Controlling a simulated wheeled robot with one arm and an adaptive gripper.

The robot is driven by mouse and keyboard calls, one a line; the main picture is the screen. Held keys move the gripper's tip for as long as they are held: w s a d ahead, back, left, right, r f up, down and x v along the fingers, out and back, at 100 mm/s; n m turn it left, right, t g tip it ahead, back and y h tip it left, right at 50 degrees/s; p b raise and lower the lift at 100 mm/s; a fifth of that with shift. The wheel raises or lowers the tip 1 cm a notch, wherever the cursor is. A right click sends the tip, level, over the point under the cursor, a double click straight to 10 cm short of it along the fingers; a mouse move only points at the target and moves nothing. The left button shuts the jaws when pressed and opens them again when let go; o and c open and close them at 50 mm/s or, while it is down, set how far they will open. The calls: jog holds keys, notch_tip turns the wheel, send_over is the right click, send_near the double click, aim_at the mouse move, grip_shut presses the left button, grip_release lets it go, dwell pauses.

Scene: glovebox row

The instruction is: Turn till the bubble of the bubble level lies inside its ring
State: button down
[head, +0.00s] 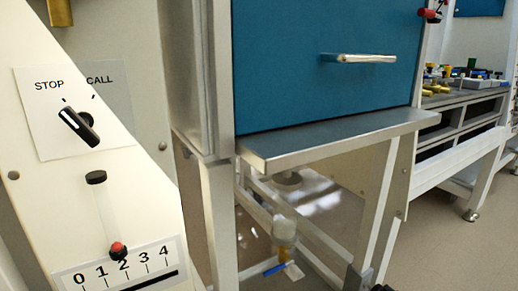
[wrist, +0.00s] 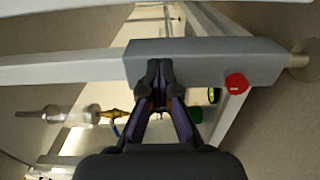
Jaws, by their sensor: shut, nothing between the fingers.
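My gripper (wrist: 154,72) shows in the wrist view with its dark fingertips together and nothing between them. Its tips are in front of a grey metal beam (wrist: 205,60); I cannot tell whether they touch it. A small round yellow-green face with a dark rim (wrist: 213,95) sits just under the beam, right of the fingers. It may be the bubble level, but it is too small to make out a bubble or ring. A red round knob (wrist: 236,82) is on the beam to its right. A green part (wrist: 195,114) is partly hidden behind the fingers.
In the head view, a blue cabinet front (head: 290,70) with a bar handle stands above a metal ledge (head: 330,138) and frame legs. A cream panel at left has a STOP/CALL switch (head: 79,126) and a 0–4 slider (head: 118,250).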

jog(key=shift+a+r+p, duration=0.1)
jog(key=shift+r+p, duration=0.55)
jog(key=shift+r, duration=0.1)
jog(key=shift+w, duration=0.1)
jog(key=p+v, duration=0.2)
jog(key=v, duration=0.4)
jog(key=shift+d, duration=0.45)
jog(key=shift+w+a, duration=0.1)
jog(key=shift+a, duration=0.05)
dwell(0.5)
